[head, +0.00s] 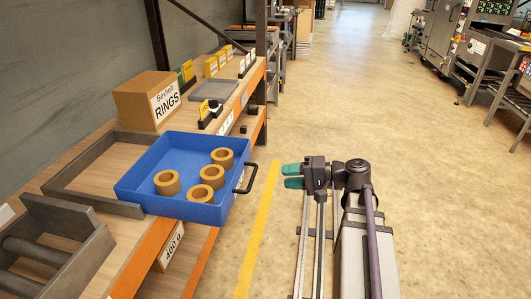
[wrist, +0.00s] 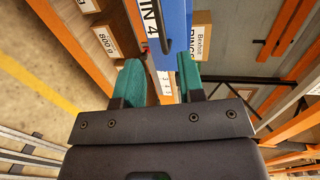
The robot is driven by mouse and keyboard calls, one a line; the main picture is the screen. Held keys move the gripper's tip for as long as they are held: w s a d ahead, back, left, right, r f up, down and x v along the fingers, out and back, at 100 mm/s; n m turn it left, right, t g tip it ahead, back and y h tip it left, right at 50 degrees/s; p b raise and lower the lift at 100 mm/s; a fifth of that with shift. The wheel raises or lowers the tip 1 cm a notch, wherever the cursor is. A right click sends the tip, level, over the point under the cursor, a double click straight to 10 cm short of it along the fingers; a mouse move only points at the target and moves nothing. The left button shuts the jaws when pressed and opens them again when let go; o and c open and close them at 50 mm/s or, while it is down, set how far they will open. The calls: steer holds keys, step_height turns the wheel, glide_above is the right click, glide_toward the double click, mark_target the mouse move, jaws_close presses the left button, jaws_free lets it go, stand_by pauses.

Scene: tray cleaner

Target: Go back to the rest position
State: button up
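My gripper (head: 291,176) is right of the shelf, above the rail, with its green fingers pointing left toward the shelf. The fingers are apart with nothing held between them; in the wrist view the gripper (wrist: 160,80) also shows a clear gap. A blue tray (head: 165,146) with a black handle (head: 246,178) rests on the shelf and holds several tan rings (head: 222,157). The gripper is apart from the handle, to its right. In the wrist view part of the blue tray (wrist: 176,25) shows beyond the fingertips.
A cardboard box labelled RINGS (head: 146,100) stands behind the tray. A grey frame (head: 84,187) lies around the tray's left side. A grey roller unit (head: 50,246) is at the lower left. A yellow floor line (head: 259,228) runs beside the shelf.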

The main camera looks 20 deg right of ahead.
steer(key=s+f+g+h+p, duration=0.4)
steer(key=g+h+p, duration=0.1)
steer(key=h+p, duration=0.15)
steer(key=s+a+r+n+g+h+p, duration=0.2)
steer(key=a+r+n+h+p, duration=0.4)
steer(key=a+r+p, duration=0.3)
steer(key=a+g+h+p, duration=0.1)
steer(key=p, duration=0.3)
steer(key=shift+s+r, duration=0.25)
steer(key=shift+r, duration=0.1)
steer(key=shift+a, duration=0.1)
stand_by(0.8)
